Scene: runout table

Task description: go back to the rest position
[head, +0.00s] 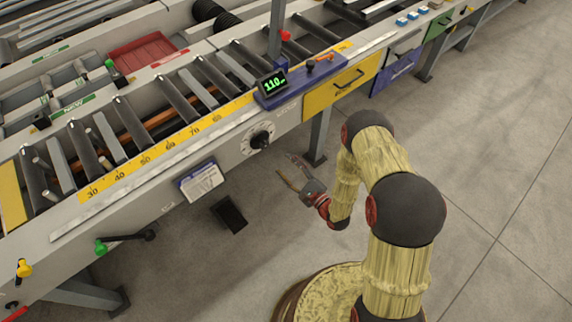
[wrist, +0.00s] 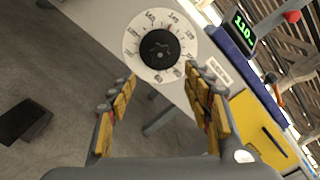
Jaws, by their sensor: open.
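My gripper (head: 292,174) is open and empty in the head view, held in free air in front of the runout table's side (head: 225,152). In the wrist view its two yellow-padded fingers (wrist: 162,100) stand well apart with nothing between them. The round dial with a black knob (head: 261,139) is on the table's front face, close to my gripper but apart from it. In the wrist view the dial (wrist: 160,47) shows beyond the fingertips, with numbers around its white plate.
A green-lit display (head: 273,84) reads 110 on a blue rail above the dial. A yellow drawer (head: 343,87) is right of it, a paper holder (head: 200,183) left. A black box-like thing (head: 229,214) is low by the table. Open floor (head: 500,190) lies to the right.

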